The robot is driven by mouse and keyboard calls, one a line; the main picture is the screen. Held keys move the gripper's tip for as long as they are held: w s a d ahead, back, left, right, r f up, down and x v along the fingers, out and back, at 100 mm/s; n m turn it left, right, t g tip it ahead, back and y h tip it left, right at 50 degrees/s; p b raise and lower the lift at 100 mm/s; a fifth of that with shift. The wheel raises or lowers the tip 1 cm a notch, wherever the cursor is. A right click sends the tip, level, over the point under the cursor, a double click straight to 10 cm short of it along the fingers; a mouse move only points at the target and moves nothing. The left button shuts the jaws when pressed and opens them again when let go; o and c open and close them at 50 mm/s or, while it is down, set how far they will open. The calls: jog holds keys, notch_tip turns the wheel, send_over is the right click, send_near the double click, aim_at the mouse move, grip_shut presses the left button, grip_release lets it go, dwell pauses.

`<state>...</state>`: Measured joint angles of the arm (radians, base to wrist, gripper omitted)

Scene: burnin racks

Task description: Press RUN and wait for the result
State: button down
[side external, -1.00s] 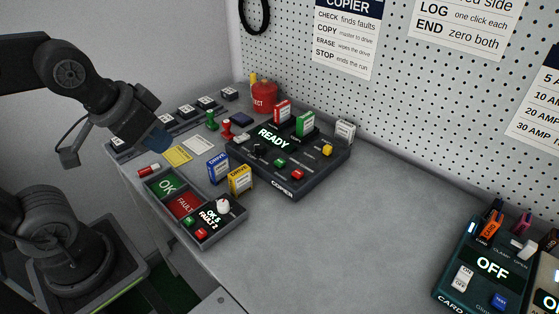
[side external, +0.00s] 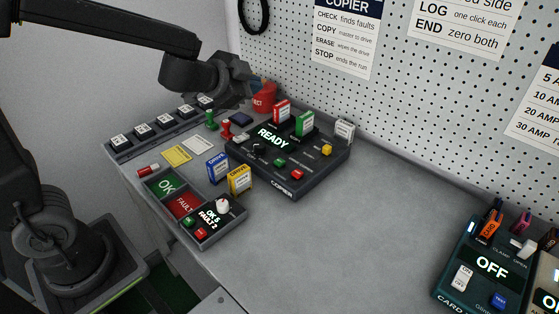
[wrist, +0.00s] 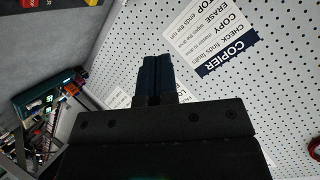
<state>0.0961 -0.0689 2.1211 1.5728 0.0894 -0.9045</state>
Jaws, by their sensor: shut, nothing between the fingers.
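The copier (side external: 315,170) is a dark box on the bench in the side view. Its screen reads READY. I cannot read which one is RUN. A red drive (side external: 282,112) and a green drive (side external: 305,124) stand in its back. My gripper (side external: 262,86) is above the copier's back left, beside the red bin, apart from the buttons. In the wrist view its dark blue fingers (wrist: 155,75) are together and empty, toward the pegboard.
A red bin (side external: 264,100) stands behind the copier. Blue (side external: 218,168) and yellow (side external: 240,180) drives stand at its left, near the OK/FAULT tray (side external: 160,186) with a counter box reading OK 5, FAULT 2. The bench middle (side external: 340,230) is clear. A card box (side external: 485,265) reading OFF is at right.

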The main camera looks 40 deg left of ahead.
aim_at(280, 163)
jog(key=w+d+f+m+g+h, duration=0.3)
jog(key=w+d+f+m+g, duration=0.1)
jog(key=f, duration=0.4)
jog(key=shift+d+f+m+h, duration=0.15)
jog(key=shift+m+h, duration=0.25)
jog(key=shift+m, duration=0.4)
jog(key=shift+f, duration=4.4)
jog(key=shift+s+f, duration=0.1)
jog(key=shift+f, duration=0.3)
